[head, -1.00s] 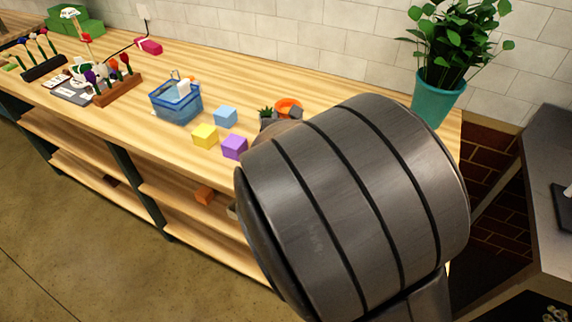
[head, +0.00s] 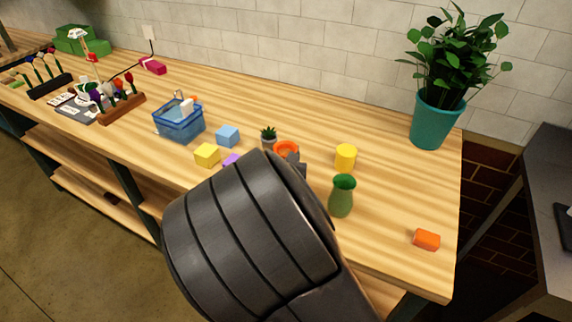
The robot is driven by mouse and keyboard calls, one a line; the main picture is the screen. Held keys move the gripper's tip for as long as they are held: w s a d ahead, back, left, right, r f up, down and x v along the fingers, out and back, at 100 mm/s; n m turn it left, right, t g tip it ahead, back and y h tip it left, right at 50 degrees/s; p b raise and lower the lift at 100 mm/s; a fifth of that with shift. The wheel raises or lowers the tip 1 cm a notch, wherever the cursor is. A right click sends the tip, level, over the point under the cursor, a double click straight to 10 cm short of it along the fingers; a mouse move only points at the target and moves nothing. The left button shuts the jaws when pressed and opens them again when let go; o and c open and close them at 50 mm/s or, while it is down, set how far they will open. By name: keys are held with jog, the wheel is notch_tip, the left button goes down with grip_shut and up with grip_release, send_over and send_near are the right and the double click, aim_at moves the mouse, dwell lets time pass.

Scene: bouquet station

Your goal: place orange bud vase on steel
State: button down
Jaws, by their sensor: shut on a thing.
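The orange bud vase (head: 286,147) shows in the head view as a round orange rim just right of the small potted succulent. Its lower body is hidden behind my arm. My gripper (head: 295,160) is shut on the vase; its fingers are mostly hidden by my dark wrist. I cannot tell whether the vase touches the wooden bench. A grey, steel-looking counter (head: 548,190) stands at the right edge, apart from the bench.
A green vase (head: 341,196), yellow cylinder (head: 345,158) and orange block (head: 426,239) stand to the right on the bench. A teal-potted plant (head: 436,122) is at the back right. Left are a blue basket (head: 179,124), blue cube (head: 228,136), yellow cube (head: 207,155) and partly hidden purple cube (head: 231,160).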

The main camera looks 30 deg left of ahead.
jog(key=shift+f, duration=1.85)
jog(key=shift+f, duration=0.15)
jog(key=c, duration=0.9)
grip_release()
jog(key=shift+f, duration=0.1)
jog(key=shift+o, duration=0.2)
jog(key=shift+o, duration=0.5)
jog(key=v, duration=1.1)
jog(key=shift+a+f, duration=0.2)
